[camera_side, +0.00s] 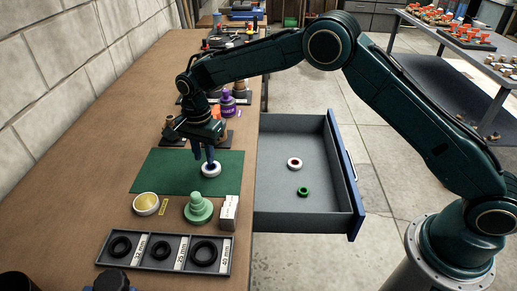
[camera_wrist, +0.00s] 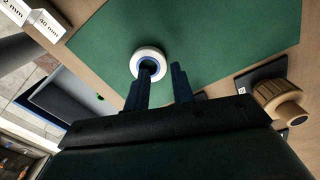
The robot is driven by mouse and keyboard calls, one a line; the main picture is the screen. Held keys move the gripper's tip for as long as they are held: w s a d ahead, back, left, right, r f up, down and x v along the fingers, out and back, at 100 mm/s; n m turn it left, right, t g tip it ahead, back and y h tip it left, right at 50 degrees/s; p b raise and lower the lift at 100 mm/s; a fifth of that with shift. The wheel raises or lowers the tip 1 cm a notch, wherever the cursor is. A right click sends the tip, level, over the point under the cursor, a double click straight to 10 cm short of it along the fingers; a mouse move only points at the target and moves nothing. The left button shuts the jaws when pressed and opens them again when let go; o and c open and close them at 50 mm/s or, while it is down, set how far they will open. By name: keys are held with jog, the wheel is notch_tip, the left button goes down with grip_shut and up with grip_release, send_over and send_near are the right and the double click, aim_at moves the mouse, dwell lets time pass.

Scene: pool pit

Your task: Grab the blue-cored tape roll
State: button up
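The blue-cored tape roll (camera_side: 211,170) is white and lies flat on the green mat (camera_side: 160,172), near its right edge. In the wrist view the roll (camera_wrist: 141,54) shows a blue inner ring. My gripper (camera_side: 204,160) points down at the roll with its fingers apart. In the wrist view, one finger of my gripper (camera_wrist: 165,68) overlaps the roll's hole and the other stands outside the rim, with nothing gripped between them. I cannot tell whether the first finger is inside the hole or above it.
An open drawer (camera_side: 275,205) holds a red-cored white roll (camera_side: 294,163) and a green ring (camera_side: 303,192). A yellow-filled bowl (camera_side: 146,204), green stepped piece (camera_side: 198,208), white box (camera_side: 229,212) and tray of black rings (camera_side: 166,267) stand in front. A purple bottle (camera_side: 227,104) stands behind.

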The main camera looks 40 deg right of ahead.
jog(key=shift+f, duration=1.45)
grip_shut()
